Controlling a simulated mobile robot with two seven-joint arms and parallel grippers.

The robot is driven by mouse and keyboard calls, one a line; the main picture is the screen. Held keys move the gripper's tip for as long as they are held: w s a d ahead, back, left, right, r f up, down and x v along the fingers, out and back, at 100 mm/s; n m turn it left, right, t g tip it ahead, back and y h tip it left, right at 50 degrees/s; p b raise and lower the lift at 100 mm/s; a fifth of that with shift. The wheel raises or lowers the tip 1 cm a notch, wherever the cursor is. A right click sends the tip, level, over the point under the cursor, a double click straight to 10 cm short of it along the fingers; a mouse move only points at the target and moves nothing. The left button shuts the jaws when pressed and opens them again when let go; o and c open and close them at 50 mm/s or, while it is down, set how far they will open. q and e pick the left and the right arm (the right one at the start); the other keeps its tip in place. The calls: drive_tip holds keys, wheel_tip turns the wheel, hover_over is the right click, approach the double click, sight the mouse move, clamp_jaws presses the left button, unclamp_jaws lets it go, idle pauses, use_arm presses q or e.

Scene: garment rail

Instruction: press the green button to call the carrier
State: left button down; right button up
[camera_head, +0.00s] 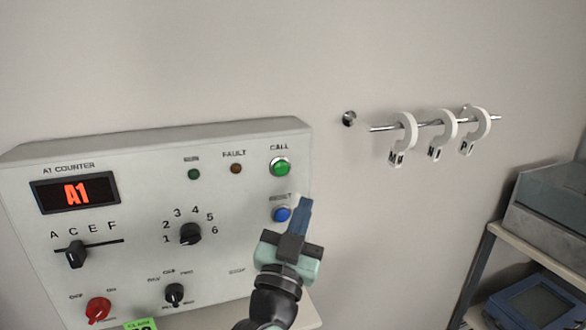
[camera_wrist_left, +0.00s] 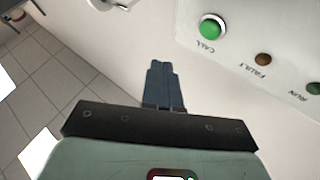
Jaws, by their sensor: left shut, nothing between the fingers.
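The green CALL button (camera_head: 280,167) is a round button at the upper right of the grey control panel (camera_head: 120,160). It also shows in the left wrist view (camera_wrist_left: 210,28), above and to the right of the fingertips. My left gripper (camera_head: 304,203) is shut and empty, its blue fingers pointing up. In the head view its tips are below and right of the green button, beside the blue RESET button (camera_head: 282,214). The tips look apart from the green button. My right gripper is not in view.
The panel display (camera_head: 75,192) reads A1. A metal rail (camera_head: 425,124) with several white tagged hooks (camera_head: 405,132) is on the wall at right. A shelf (camera_head: 545,235) with equipment stands at the far right.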

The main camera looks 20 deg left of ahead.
sight(281, 168)
use_arm(q)
drive_tip(key=shift+s+r+t, duration=0.2)
drive_tip(key=shift+r, duration=0.4)
drive_tip(key=shift+s+r+t, duration=0.2)
drive_tip(key=shift+r, duration=0.4)
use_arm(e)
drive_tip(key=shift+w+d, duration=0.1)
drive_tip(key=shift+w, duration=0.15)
use_arm(q)
drive_tip(key=shift+a, duration=0.1)
drive_tip(key=shift+w+a+p, duration=0.35)
drive_tip(key=shift+w+a, duration=0.45)
drive_tip(key=shift+w, duration=0.4)
drive_tip(key=shift+w+a+p, duration=0.3)
drive_tip(key=shift+w+a, duration=0.5)
drive_tip(key=shift+w, duration=0.45)
drive_tip(key=shift+w+a+p, duration=0.35)
drive_tip(key=shift+w+a, duration=0.45)
drive_tip(key=shift+w, duration=0.4)
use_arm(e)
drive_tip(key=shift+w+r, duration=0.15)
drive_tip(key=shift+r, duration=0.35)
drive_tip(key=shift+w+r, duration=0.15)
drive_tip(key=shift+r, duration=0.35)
use_arm(q)
drive_tip(key=shift+f, duration=0.1)
drive_tip(key=shift+w+a, duration=0.2)
drive_tip(key=shift+w, duration=0.15)
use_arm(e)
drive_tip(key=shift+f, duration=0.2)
